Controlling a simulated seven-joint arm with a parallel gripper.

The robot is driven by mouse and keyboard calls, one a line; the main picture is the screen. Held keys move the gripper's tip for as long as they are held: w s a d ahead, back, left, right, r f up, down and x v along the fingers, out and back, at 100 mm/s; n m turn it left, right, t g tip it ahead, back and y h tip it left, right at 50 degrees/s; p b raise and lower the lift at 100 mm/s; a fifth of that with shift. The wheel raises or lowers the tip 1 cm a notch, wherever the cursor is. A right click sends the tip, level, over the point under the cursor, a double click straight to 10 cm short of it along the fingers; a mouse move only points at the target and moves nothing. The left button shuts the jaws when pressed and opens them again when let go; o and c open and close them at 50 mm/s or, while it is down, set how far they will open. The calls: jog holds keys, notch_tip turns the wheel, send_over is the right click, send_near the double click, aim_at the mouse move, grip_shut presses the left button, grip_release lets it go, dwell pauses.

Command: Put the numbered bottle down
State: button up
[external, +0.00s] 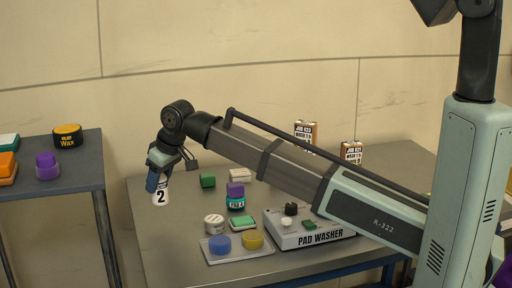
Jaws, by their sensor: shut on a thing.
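The numbered bottle (160,196) is white with a black "2" on its side and shows in the external view near the left end of the table. My gripper (156,176) is shut on its upper part from above, and a blue part shows at the grip. The bottle hangs close to upright, slightly tilted. I cannot tell whether its base touches the grey table (150,235) or is held above it.
The pad washer (310,230) is further right. A side table (60,182) stands left across a gap.

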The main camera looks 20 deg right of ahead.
aim_at(161, 201)
jog(key=shift+f, duration=3.25)
jog(key=shift+f, duration=0.15)
jog(key=o, duration=1.2)
jog(key=shift+c, duration=0.2)
jog(key=v, duration=1.2)
